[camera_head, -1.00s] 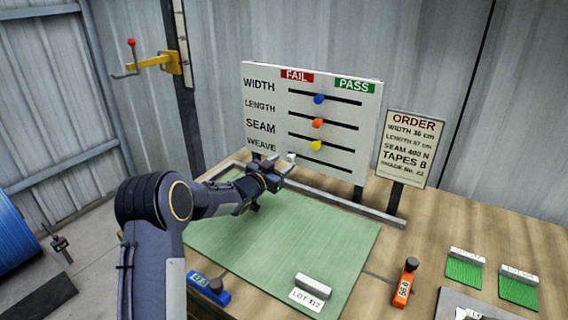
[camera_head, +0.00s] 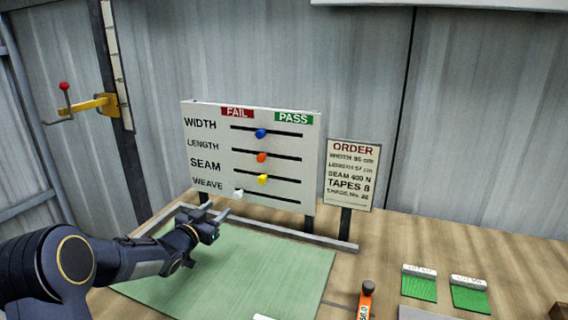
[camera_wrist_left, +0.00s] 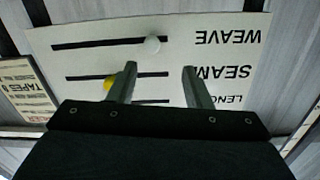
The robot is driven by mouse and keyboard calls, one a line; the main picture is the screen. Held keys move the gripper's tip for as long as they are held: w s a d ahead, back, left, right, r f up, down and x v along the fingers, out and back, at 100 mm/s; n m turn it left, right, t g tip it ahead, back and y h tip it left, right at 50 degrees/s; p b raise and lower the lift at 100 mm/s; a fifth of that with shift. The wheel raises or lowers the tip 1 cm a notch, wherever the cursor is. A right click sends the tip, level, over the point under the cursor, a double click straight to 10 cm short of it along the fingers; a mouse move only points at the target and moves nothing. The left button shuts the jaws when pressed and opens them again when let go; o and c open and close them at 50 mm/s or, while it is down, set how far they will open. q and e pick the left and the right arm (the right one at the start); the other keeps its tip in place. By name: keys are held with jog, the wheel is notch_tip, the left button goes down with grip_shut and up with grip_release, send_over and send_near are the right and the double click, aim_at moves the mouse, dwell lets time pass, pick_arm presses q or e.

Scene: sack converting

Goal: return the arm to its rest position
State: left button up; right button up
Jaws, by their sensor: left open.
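The left gripper (camera_head: 208,211) is open and empty, in front of the lower left part of the white board (camera_head: 222,135). Its two fingers also show in the left wrist view (camera_wrist_left: 159,70), pointing at the board with nothing between them. The white WEAVE knob (camera_head: 238,193) sits at the left, FAIL end of its slot and appears just beyond the fingertips in the left wrist view (camera_wrist_left: 152,45). The right gripper is not in view.
A green mat (camera_head: 262,268) covers the bench under my left arm. An order sign (camera_head: 352,174) stands right of the board. A yellow bracket with a red-knobbed lever (camera_head: 98,104) is on the left post.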

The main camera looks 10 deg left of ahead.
pick_arm(q)
jog(key=s+a+r+n+g+y+p, duration=0.1)
jog(key=s+r+n+g+y, duration=0.2)
jog(key=s, duration=0.7)
jog(key=s+a+r+n+g+y+p, duration=0.2)
jog(key=s+r+n, duration=0.15)
jog(key=s, duration=0.55)
jog(key=s+d+f+g+h, duration=0.1)
jog(key=s+d+g, duration=0.1)
jog(key=s, duration=0.6)
jog(key=s+d+f+g+h+p, duration=0.1)
jog(key=s+d+f+g, duration=0.1)
jog(key=s+d, duration=0.3)
jog(key=s+d+f+g+h, duration=0.2)
jog(key=s+d, duration=0.2)
jog(key=s, duration=0.9)
jog(key=shift+d+g+p, duration=0.2)
jog(key=shift+g+p, duration=0.1)
